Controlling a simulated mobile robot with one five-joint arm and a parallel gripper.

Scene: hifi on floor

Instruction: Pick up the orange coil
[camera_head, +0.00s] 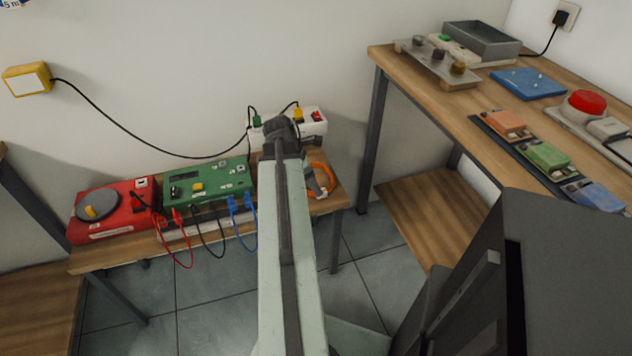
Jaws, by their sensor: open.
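The orange coil (330,175) lies at the right end of the low wooden bench, just right of my arm, which hides its left side. My arm rises from the bottom centre and bends at a dark joint above the bench. My gripper (311,178) is mostly hidden behind the arm. A grey part shows against the coil's left side and looks like a finger of it. The gripper is open. I cannot tell whether it touches the coil or how the jaws sit around it.
A red device (112,212) with a grey dial and a green box (207,184) with plugged leads stand left of my arm. A white power strip (308,121) is behind. A wooden table (480,97) with several devices stands at right. A dark panel fills the lower right.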

